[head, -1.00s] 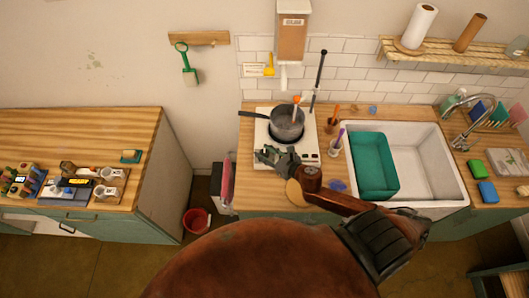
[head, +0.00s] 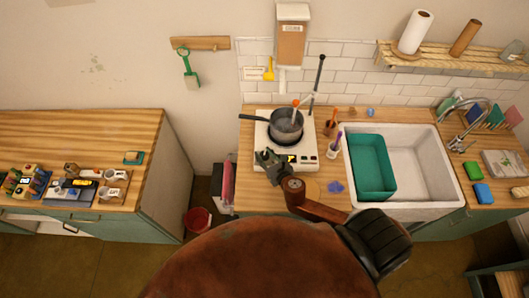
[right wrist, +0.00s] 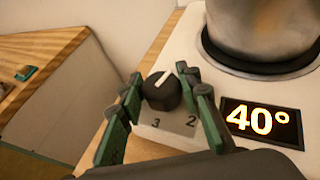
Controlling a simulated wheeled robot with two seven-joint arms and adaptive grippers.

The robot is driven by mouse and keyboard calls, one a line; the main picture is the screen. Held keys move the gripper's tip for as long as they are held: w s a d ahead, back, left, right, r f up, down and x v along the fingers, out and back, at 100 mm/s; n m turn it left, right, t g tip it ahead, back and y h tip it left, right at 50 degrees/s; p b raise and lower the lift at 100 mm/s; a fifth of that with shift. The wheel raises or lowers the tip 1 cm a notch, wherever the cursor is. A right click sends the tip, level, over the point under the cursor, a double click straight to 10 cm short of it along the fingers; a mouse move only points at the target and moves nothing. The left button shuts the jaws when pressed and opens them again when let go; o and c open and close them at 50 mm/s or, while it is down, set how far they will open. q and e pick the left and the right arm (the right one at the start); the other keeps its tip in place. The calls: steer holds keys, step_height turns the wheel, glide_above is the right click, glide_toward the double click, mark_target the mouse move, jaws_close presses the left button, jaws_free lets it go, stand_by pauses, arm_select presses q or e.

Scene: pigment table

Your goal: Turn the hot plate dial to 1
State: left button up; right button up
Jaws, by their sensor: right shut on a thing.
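The white hot plate (head: 262,132) stands on the counter left of the sink, with a grey pot (head: 287,123) on it. Its black dial (right wrist: 161,93) shows in the right wrist view. The dial's white mark points up and slightly right, away from the 3 and 2 printed below it. No 1 is visible. The lit display (right wrist: 261,122) reads 40°. My right gripper (head: 267,158) is at the hot plate's front left corner. In the right wrist view its green-sided fingers (right wrist: 164,84) are on either side of the dial, shut on it. My left gripper is out of view.
The pot's handle (head: 253,117) sticks out left, and a stand rod (head: 317,80) rises behind. A cup with tools (head: 333,148) stands close right of the hot plate. Further right is the sink (head: 430,165) with a green tub (head: 368,170).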

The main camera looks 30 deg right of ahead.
steer(key=m+h+p, duration=0.1)
steer(key=m+h, duration=0.1)
steer(key=m+g+h+p, duration=0.1)
steer(key=h, duration=0.1)
steer(key=shift+a+r+m+p, duration=0.1)
steer(key=shift+r+m+p, duration=0.1)
steer(key=shift+m+p, duration=0.2)
steer(key=m+g+h+p, duration=0.1)
steer(key=m+h, duration=0.1)
steer(key=shift+h, duration=0.4)
steer(key=shift+f+m+g+h+p, duration=0.1)
steer(key=shift+m+g+h+p, duration=0.3)
steer(key=shift+m+g+h, duration=0.75)
steer(key=shift+m, duration=0.35)
steer(key=o, duration=1.2)
steer(key=shift+f, duration=0.1)
steer(key=shift+c, duration=0.2)
steer(key=v, duration=1.1)
steer(key=shift+s+a, duration=0.15)
steer(key=shift+s, duration=0.2)
